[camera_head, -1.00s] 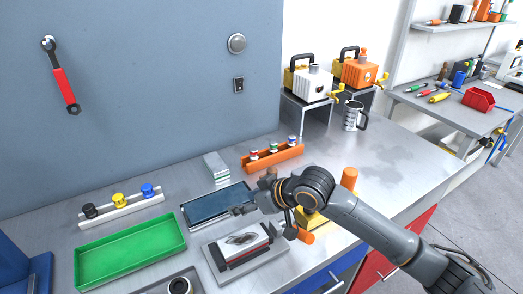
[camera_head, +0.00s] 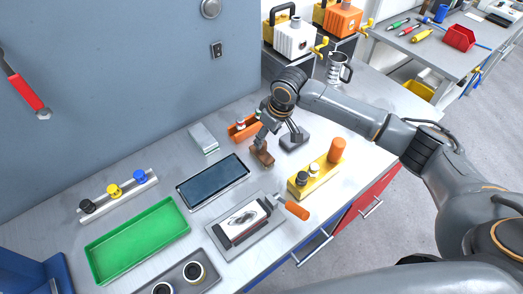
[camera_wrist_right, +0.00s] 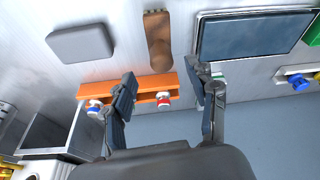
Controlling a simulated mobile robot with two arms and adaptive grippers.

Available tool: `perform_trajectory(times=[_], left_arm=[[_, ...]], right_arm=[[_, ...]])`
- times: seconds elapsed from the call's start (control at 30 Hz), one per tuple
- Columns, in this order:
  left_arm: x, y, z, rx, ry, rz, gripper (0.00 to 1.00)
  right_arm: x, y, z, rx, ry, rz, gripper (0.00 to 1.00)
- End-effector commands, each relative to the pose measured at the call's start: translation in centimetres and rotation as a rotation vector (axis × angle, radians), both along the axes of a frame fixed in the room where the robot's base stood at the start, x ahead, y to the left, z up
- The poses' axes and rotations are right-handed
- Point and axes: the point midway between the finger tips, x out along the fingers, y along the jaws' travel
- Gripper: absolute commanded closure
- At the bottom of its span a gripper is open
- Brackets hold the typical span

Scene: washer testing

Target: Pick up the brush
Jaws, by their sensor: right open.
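The brush (camera_head: 263,155) is a brown wooden piece on the metal worktop, between the dark tablet and a dark grey block. In the right wrist view the brush (camera_wrist_right: 158,40) lies at top centre, ahead of the gap between my fingers. My right gripper (camera_head: 279,136) is open and above the worktop at the brush, with one finger covering part of it in the head view. In the right wrist view the gripper (camera_wrist_right: 167,90) has its fingers spread, with nothing held between them. My left gripper is not in view.
An orange rack (camera_head: 243,130) with small bottles stands behind the brush. The dark tablet (camera_head: 213,182) is left, the grey block (camera_head: 295,139) right. A yellow holder (camera_head: 314,176) and an orange-handled tool (camera_head: 297,210) are nearer. A green tray (camera_head: 137,240) lies front left.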

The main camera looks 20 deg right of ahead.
Motion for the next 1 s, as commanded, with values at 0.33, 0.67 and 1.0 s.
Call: perform_trajectory(times=[0.33,0.67,1.0], left_arm=[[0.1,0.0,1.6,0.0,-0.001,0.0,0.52],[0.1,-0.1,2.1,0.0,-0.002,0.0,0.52],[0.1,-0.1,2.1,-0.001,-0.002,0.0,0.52]], right_arm=[[1.1,0.7,-2.6,-0.001,0.002,-0.001,0.42],[1.8,1.1,-5.6,-0.001,-0.001,0.001,0.42],[1.8,1.1,-5.5,-0.001,-0.001,0.001,0.79]])
